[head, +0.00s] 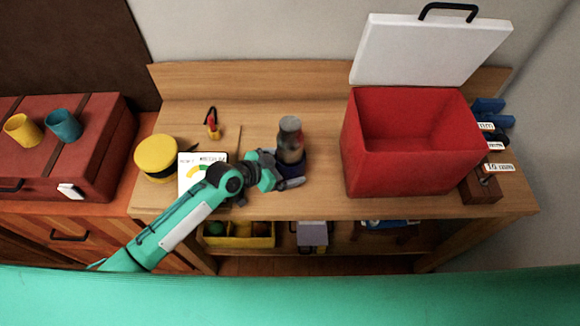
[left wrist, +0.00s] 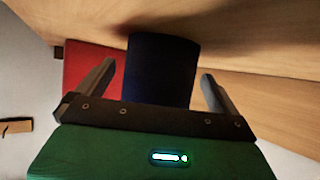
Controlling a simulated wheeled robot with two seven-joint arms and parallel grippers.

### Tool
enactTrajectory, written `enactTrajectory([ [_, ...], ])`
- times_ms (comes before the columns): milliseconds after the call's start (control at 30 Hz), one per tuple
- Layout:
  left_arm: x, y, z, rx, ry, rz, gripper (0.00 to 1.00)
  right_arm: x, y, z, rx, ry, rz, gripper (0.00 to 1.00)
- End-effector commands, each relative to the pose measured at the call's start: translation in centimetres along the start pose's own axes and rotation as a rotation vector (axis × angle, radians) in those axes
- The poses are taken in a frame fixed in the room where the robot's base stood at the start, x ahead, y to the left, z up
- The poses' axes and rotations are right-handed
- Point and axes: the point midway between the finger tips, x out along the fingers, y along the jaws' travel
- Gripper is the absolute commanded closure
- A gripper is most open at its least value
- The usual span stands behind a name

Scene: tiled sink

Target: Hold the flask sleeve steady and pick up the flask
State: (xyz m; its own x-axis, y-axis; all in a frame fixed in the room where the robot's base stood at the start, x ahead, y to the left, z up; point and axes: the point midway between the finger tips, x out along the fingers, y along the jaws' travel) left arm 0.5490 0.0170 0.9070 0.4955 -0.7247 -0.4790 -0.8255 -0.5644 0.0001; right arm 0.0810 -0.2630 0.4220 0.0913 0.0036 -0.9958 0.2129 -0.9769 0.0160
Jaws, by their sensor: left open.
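The grey flask (head: 290,136) stands upright in the dark blue flask sleeve (head: 297,170) on the wooden bench. The sleeve hides the flask's lower part. My left gripper (head: 286,172) is open at the sleeve's left and front side. In the left wrist view, the sleeve (left wrist: 160,70) lies between the two spread fingers of my left gripper (left wrist: 158,75). Gaps show on both sides, so the fingers look clear of it. I cannot make out the flask in that view. My right gripper is not in view.
An open red box (head: 365,170) with a raised white lid (head: 430,48) stands right of the flask. A yellow round container (head: 156,155), a dial card (head: 190,172) and a small red-and-yellow item (head: 213,128) are to the left. Bench between flask and box is clear.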

Motion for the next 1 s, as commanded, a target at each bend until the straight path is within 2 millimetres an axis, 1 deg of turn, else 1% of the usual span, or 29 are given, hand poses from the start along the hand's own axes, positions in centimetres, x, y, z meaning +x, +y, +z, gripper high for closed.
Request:
enactTrajectory([
  [33, 0.52, -0.02, 0.12, 0.000, 0.001, 0.000, 0.02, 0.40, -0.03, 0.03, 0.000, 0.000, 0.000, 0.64],
  [133, 0.96, -0.02, 0.12, 0.000, -0.001, 0.000, 0.02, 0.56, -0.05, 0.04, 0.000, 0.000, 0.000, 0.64],
  [467, 1.16, 0.00, 0.00, 0.000, -0.001, 0.000, 0.02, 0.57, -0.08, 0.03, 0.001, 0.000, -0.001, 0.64],
  [500, 1.16, 0.00, 0.00, 0.000, -0.001, 0.000, 0.06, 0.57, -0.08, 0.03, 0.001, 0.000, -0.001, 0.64],
  [567, 1.16, -0.01, 0.01, 0.000, -0.001, 0.000, 0.17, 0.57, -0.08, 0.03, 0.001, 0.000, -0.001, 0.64],
  [600, 1.16, 0.00, 0.01, 0.000, -0.001, 0.000, 0.25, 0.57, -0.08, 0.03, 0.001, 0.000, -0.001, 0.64],
  [667, 1.15, -0.01, 0.01, 0.000, -0.001, 0.000, 0.37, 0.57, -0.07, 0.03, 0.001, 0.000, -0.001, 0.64],
  [700, 1.15, 0.00, 0.01, 0.000, -0.001, 0.000, 0.39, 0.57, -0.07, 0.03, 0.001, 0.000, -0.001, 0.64],
  [933, 1.15, -0.01, 0.02, 0.000, -0.001, 0.000, 0.39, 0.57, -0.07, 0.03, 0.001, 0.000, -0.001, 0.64],
  [1000, 1.14, -0.01, 0.02, 0.000, -0.001, 0.000, 0.39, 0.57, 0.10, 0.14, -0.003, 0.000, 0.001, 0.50],
])
